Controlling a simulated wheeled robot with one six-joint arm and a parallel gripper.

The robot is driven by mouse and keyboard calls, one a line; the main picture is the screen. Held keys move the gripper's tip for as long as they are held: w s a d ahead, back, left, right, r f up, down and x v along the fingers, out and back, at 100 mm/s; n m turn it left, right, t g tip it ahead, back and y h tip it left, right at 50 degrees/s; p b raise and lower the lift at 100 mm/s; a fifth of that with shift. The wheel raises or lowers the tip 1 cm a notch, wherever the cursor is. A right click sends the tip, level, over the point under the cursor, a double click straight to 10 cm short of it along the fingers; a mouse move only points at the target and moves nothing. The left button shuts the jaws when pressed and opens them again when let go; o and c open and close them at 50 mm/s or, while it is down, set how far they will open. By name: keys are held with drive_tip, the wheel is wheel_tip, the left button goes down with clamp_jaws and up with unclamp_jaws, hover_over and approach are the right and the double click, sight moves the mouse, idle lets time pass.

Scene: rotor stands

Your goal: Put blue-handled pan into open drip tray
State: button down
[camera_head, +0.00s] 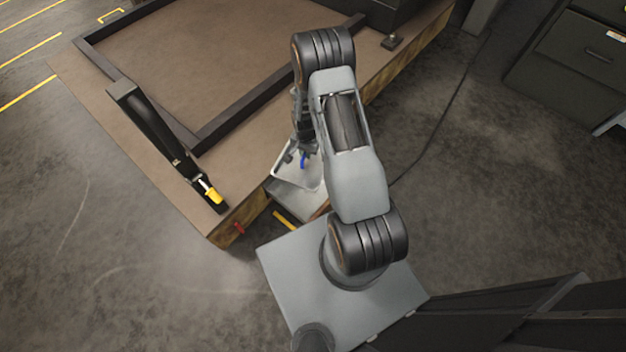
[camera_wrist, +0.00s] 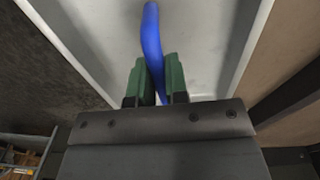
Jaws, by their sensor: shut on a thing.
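The pan is a shallow, pale grey tray with a light rim and a blue handle (camera_head: 303,161). In the head view the pan (camera_head: 287,178) hangs tilted under my gripper (camera_head: 300,153), partly hidden by my arm. In the wrist view my gripper's green fingers (camera_wrist: 159,82) are shut on the blue handle (camera_wrist: 151,35), with the pan's pale inside (camera_wrist: 205,40) filling the view beyond. A grey open tray (camera_head: 305,208), seemingly the drip tray, shows just below the pan at the platform's near side. The pan overlaps it in the picture; I cannot tell whether they touch.
A brown platform (camera_head: 160,138) with a dark raised frame lies beyond. A dark cabinet (camera_head: 580,50) stands far right. Floor at left is clear.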

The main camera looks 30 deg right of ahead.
drive_tip(key=shift+s+d+f+m+b, duration=0.1)
drive_tip(key=shift+d+f+m+b, duration=0.4)
drive_tip(key=shift+f+b, duration=3.55)
drive_tip(key=shift+d+f+m+b, duration=0.55)
drive_tip(key=shift+f+b, duration=1.9)
drive_tip(key=shift+f, duration=3.15)
drive_tip(key=shift+s+d+f+m+b, duration=0.1)
drive_tip(key=shift+d+f+m+b, duration=0.4)
drive_tip(key=shift+f+b, duration=3.55)
drive_tip(key=shift+a+f+p, duration=0.2)
drive_tip(key=shift+f+p, duration=0.55)
drive_tip(key=shift+f, duration=0.05)
drive_tip(key=c, duration=1.1)
unclamp_jaws()
drive_tip(key=shift+o, duration=0.2)
drive_tip(key=shift+r, duration=0.1)
wheel_tip(320, 180, up, 14)
drive_tip(key=p, duration=0.6)
drive_tip(key=shift+f, duration=0.2)
drive_tip(key=shift+r, duration=0.1)
